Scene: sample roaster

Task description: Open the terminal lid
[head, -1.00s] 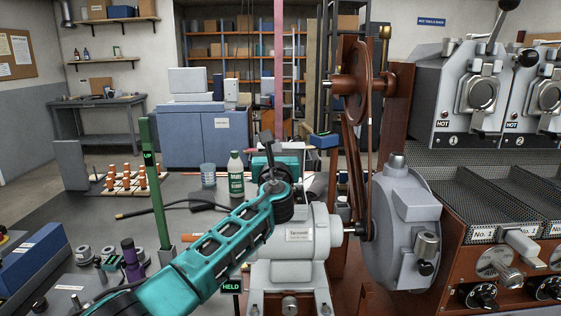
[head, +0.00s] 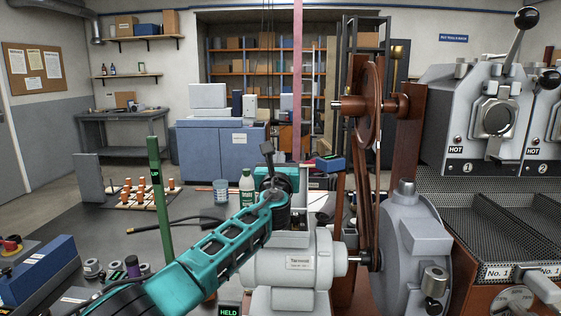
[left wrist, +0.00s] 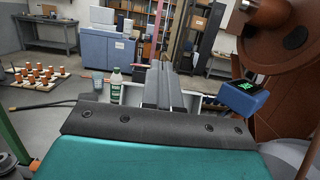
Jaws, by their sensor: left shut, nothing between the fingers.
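The grey motor (head: 297,262) with a nameplate stands at the lower middle of the head view. A box-like part (head: 293,238) on its top is partly hidden behind my teal left arm; I cannot tell its lid apart there. My left gripper (head: 267,150) is above and beyond the motor top, pointing away, with its dark fingers together and empty. In the left wrist view the closed fingers (left wrist: 160,82) point ahead over a pale edge, touching nothing that I can make out. My right gripper is not in view.
A belt wheel (head: 367,103) and grey round housing (head: 411,250) stand right of the motor. The roaster (head: 475,125) with HOT labels is at far right. A green post (head: 160,205), white-green bottle (head: 246,185) and blue cup (head: 220,188) stand on the bench. A blue device (left wrist: 244,97) is right of the fingers.

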